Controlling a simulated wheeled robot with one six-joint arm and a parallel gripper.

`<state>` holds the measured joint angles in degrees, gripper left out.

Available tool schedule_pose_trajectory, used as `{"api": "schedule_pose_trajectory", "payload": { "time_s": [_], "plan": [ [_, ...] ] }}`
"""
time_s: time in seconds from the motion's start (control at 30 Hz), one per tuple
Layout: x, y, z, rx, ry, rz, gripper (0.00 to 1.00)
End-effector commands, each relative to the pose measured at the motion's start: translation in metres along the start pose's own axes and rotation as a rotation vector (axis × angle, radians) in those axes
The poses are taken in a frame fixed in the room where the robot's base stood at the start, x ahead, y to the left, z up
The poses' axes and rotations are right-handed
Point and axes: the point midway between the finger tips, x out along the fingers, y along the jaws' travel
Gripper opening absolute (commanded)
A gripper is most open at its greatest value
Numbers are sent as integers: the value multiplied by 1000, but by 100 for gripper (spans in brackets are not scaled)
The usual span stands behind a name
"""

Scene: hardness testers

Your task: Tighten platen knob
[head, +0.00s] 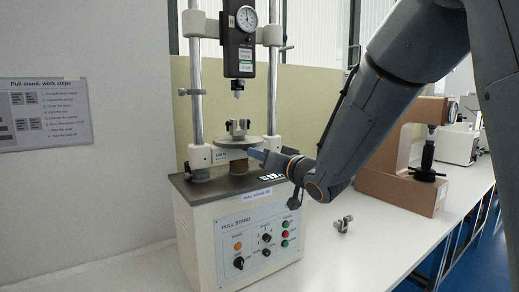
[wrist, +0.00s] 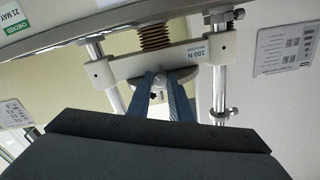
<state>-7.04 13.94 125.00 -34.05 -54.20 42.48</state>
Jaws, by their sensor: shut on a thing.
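The pull stand (head: 245,225) stands on the bench, with a round platen (head: 237,141) on its crossbar. My gripper (head: 257,154) reaches in from the right at the front of the crossbar, just below the platen. In the wrist view its blue fingers (wrist: 160,80) are closed on a small pale platen knob (wrist: 158,84) at the middle of the crossbar (wrist: 205,53), which carries a 100 N label. Most of the knob is hidden by the fingers, and the head view does not show it.
A dial gauge (head: 246,19) and its force head hang above the platen between two posts. A control panel (head: 258,243) with knobs and buttons faces front. A small metal clamp (head: 343,224) lies on the bench to the right. A brown tester (head: 400,185) stands behind my arm.

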Motion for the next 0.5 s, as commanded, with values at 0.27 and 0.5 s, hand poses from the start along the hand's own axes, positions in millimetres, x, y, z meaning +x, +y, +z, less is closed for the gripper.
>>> {"api": "schedule_pose_trajectory", "payload": {
  "time_s": [0.27, 0.5],
  "plan": [
    [-1, 0, 0, 245, -2, 2, 0],
    [0, 0, 0, 398, -3, 2, 0]
  ]
}}
